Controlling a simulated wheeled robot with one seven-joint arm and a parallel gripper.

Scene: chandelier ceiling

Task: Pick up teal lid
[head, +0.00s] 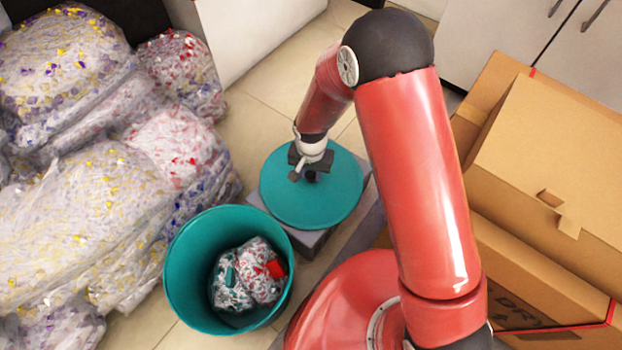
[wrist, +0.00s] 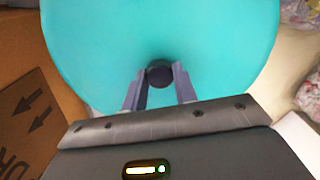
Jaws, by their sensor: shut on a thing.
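The teal lid (head: 335,195) is a flat round disc with a dark knob at its middle. In the head view it lies on or just above a grey block (head: 300,240); I cannot tell whether they touch. My gripper (head: 310,176) is over the lid's middle, its fingers at the knob. In the wrist view the lid (wrist: 220,50) fills most of the picture. The dark knob (wrist: 159,74) sits between the two fingertips of my gripper (wrist: 158,78), which is shut on it. The underside of the lid is hidden.
A teal bin (head: 180,270), open at the top, holds bags of scraps, left of the block. Large clear bags (head: 80,220) of coloured scraps are piled at the left. Cardboard boxes (head: 550,150) stand at the right. White cabinets (head: 490,40) are at the back. Tiled floor (head: 265,110) shows between.

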